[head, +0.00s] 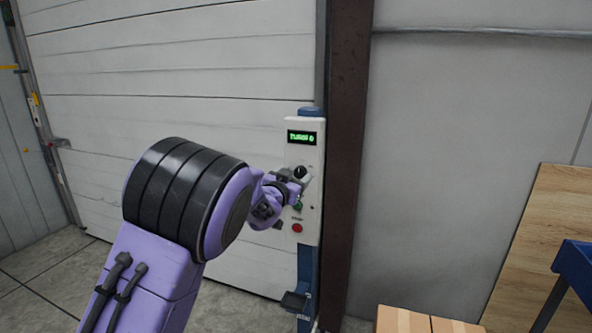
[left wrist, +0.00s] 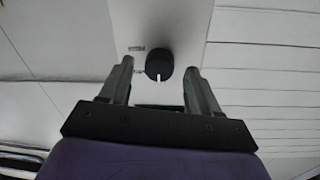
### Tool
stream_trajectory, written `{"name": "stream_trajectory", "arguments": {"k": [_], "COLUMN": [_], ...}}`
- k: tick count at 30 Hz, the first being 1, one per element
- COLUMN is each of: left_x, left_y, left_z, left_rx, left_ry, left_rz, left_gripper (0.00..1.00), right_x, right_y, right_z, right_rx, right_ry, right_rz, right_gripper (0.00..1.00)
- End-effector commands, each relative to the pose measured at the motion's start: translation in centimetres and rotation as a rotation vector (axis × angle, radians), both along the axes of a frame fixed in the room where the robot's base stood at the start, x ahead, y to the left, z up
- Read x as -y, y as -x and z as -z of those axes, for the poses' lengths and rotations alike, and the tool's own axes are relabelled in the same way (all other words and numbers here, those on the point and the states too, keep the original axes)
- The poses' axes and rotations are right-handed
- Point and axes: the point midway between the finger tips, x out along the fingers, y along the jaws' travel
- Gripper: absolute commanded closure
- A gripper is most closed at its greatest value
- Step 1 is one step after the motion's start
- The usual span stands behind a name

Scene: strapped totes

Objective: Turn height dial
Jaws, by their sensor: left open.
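The height dial (left wrist: 159,65) is a round black knob with a white pointer line on a white control panel (left wrist: 185,20). In the left wrist view it sits between and just beyond my left gripper's (left wrist: 158,85) two open fingers, with gaps on both sides. In the head view the dial (head: 300,171) shows on the panel (head: 312,220), just above my left gripper (head: 301,181), whose fingertips are partly hidden. A green-lit display (head: 302,138) is above the dial; its text is too small to read surely. My right gripper is not in view.
A red button (head: 297,228) is low on the panel, which is on a blue post (head: 305,262). A brown steel column (head: 345,150) stands right behind it, and a white sectional door (head: 200,70) on the left. Cardboard boxes (head: 425,320) and a blue bin (head: 577,268) are at lower right.

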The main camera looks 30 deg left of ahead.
Motion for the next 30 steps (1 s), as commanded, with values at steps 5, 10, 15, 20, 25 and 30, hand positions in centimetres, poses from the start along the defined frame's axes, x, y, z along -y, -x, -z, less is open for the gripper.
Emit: {"name": "stream_trajectory", "arguments": {"k": [5,10,15,20,25,30], "left_x": [-0.16,-0.15,-0.16,-0.17,-0.16,-0.13], "left_y": [-0.92,-0.90,-0.88,-0.86,-0.86,-0.88], "left_z": [0.05,0.09,0.09,0.10,0.15,0.21], "left_rx": [-0.001,-0.001,-0.001,-0.001,-0.007,-0.025], "left_ry": [0.000,0.001,0.001,-0.001,-0.026,-0.101], "left_rz": [0.000,0.000,0.000,0.000,0.000,0.000], "left_gripper": [0.38,0.38,0.90,0.94,0.94,0.94], "right_x": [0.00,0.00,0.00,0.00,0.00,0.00], "right_y": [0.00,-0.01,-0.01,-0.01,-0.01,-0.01], "right_z": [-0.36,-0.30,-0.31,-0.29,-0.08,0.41], "right_rx": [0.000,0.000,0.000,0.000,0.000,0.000], "right_ry": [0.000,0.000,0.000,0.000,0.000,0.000], "right_rz": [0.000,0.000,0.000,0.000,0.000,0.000], "right_gripper": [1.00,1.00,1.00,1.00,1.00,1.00]}}
